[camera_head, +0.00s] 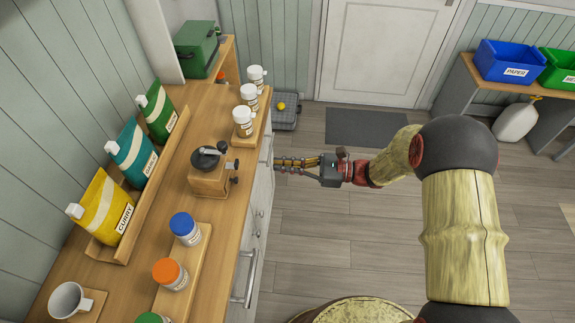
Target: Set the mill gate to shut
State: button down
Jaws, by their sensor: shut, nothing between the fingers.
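The mill (208,182) is a wooden box with a black round top and crank. It stands on the wooden counter, left of my gripper. Small dark knobs (234,180) show on its right side. I cannot tell which part is the gate or how it is set. My gripper (277,163) is shut and empty. It points left toward the mill, with a gap between its fingertips and the knobs in this view.
White-lidded jars (243,122) stand behind the mill. Jars with blue (184,226) and orange (169,272) lids stand in front. Colored pouches (132,152) stand in a wooden rack at the left. A white mug (68,300) is at the near left.

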jog(key=a, duration=0.3)
jog(key=a+b, duration=0.1)
jog(key=a, duration=0.5)
jog(key=shift+w+a+b, duration=0.15)
jog(key=shift+w+b, duration=0.15)
jog(key=shift+b, duration=0.1)
jog(key=shift+a, duration=0.2)
jog(key=a, duration=0.3)
jog(key=shift+w+a+p, duration=0.1)
jog(key=shift+w+p, duration=0.05)
jog(key=shift+p, duration=0.15)
jog(key=p, duration=0.2)
send_near(238, 162)
jog(key=d, duration=0.4)
jog(key=shift+f, duration=0.35)
